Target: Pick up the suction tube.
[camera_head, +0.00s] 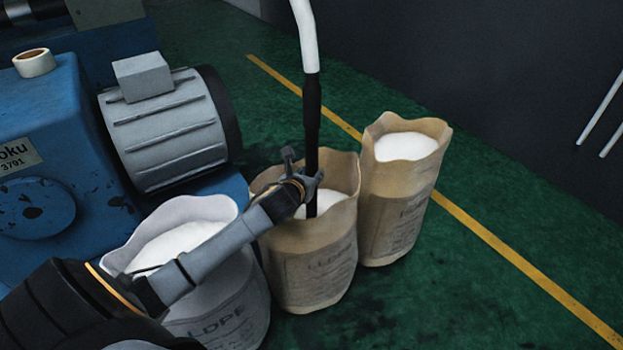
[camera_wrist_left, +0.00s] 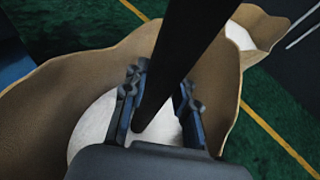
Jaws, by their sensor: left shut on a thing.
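The suction tube (camera_head: 312,115) is black in its lower part, with a white hose above that leaves the top of the head view. It stands nearly upright, its lower end in the white granules of the middle brown bag (camera_head: 310,265). My left gripper (camera_head: 303,181) is shut on the black part at the bag's mouth. In the left wrist view the tube (camera_wrist_left: 190,50) runs between the two fingers of the left gripper (camera_wrist_left: 158,100). The tube's lower tip meets or enters the granules; I cannot tell how deep. My right gripper is not in view.
A white bag (camera_head: 245,300) of granules stands at left under my left arm, and another brown bag (camera_head: 400,215) at right. A blue machine (camera_head: 60,130) with a grey motor (camera_head: 165,130) fills the left. Green floor (camera_head: 480,290) with a yellow line is free at right.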

